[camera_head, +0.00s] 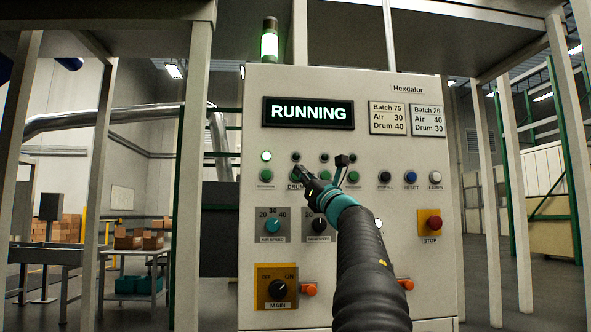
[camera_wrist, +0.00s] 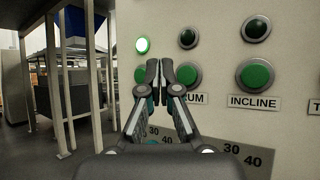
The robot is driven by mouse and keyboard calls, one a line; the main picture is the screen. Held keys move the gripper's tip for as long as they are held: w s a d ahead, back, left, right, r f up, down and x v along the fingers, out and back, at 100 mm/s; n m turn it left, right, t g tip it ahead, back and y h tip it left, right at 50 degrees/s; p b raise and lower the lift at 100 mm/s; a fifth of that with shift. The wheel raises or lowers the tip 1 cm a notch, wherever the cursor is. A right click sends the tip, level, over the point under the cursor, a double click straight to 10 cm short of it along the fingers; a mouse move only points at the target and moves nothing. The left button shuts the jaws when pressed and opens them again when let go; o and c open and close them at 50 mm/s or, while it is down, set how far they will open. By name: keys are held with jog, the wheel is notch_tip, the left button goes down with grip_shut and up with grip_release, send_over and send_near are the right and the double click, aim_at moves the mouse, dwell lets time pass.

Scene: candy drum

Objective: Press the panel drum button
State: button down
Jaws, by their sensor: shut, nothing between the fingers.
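The pale control panel (camera_head: 375,235) faces me. My gripper (camera_head: 300,174) is shut and empty, in front of the button row. In the wrist view, my fingertips (camera_wrist: 160,70) overlap the picture just left of the drum button. In the head view they largely cover that button. I cannot tell whether they touch the panel.
The incline button (camera_wrist: 256,75) is to the right. A lit white lamp (camera_wrist: 142,45) is at upper left. The display (camera_head: 308,113) reads RUNNING. Air speed knob (camera_head: 272,226), main switch (camera_head: 277,289) and red stop button (camera_head: 433,223) are lower down.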

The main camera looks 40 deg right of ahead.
jog(key=shift+w+d+p, duration=0.4)
jog(key=shift+w+d, duration=0.1)
jog(key=shift+w, duration=0.35)
jog(key=shift+w+d+p, duration=0.35)
jog(key=shift+w+d, duration=0.15)
jog(key=shift+w, duration=0.3)
jog(key=shift+w+d, duration=0.2)
jog(key=shift+w, duration=0.1)
dwell(0.3)
